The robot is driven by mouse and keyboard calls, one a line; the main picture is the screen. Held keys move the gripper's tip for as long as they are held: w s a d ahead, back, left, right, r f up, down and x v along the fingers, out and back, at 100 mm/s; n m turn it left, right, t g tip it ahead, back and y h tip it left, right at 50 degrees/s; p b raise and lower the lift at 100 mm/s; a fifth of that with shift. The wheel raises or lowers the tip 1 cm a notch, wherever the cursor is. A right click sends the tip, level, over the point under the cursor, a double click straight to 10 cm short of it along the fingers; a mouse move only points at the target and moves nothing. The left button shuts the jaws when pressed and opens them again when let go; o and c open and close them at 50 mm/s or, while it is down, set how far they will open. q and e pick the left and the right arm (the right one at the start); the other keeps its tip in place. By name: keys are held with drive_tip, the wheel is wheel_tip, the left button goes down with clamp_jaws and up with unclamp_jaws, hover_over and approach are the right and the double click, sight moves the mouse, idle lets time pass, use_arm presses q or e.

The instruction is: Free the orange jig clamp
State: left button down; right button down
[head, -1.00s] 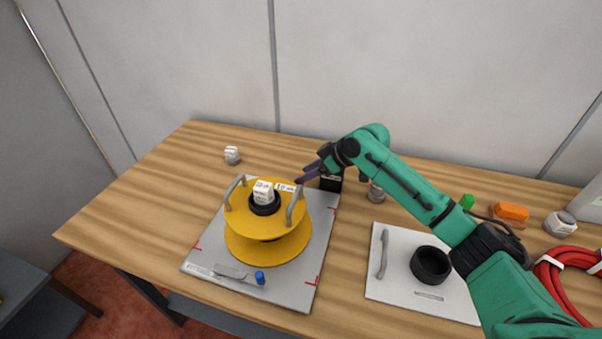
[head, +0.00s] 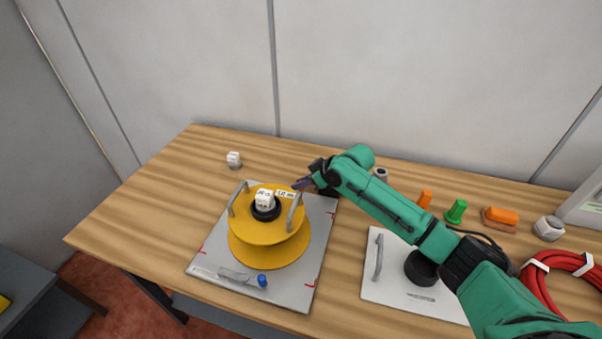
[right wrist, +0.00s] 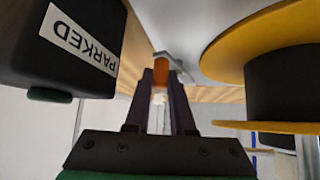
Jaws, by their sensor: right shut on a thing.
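My right gripper (head: 302,184) reaches in from the right, behind the yellow spool (head: 268,245), low near the plate's back edge. In the right wrist view its fingers (right wrist: 161,78) are on both sides of a short orange piece (right wrist: 161,71), which looks like the clamp's handle. The fingers are shut on it. A grey part (right wrist: 168,58) adjoins the orange piece. The head view hides the orange piece behind the gripper and spool. The spool stands on the grey jig plate (head: 205,265). My left gripper is not in view.
A black box marked PARKED (right wrist: 75,50) is close beside the gripper. The spool flange (right wrist: 265,40) is close on the other side. A white plate (head: 373,290) with a black ring, a green piece (head: 456,211) and red hose (head: 540,290) lie right. The table's left is mostly clear.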

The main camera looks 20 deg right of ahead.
drive_tip(key=m+p, duration=0.1)
drive_tip(key=s+r+m+t+h+p, duration=0.1)
drive_tip(key=p, duration=0.1)
drive_tip(key=shift+a, duration=0.25)
drive_tip(key=shift+f+m+h+p, duration=0.4)
drive_tip(key=shift+m+h+p, duration=0.1)
drive_tip(key=shift+m+h, duration=0.15)
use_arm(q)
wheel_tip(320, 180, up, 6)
use_arm(e)
drive_tip(key=c, duration=0.8)
unclamp_jaws()
drive_tip(key=shift+o, duration=0.2)
drive_tip(key=shift+s, duration=0.1)
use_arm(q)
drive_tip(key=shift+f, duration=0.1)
use_arm(e)
drive_tip(key=v, duration=1.4)
drive_tip(key=shift+s, duration=0.4)
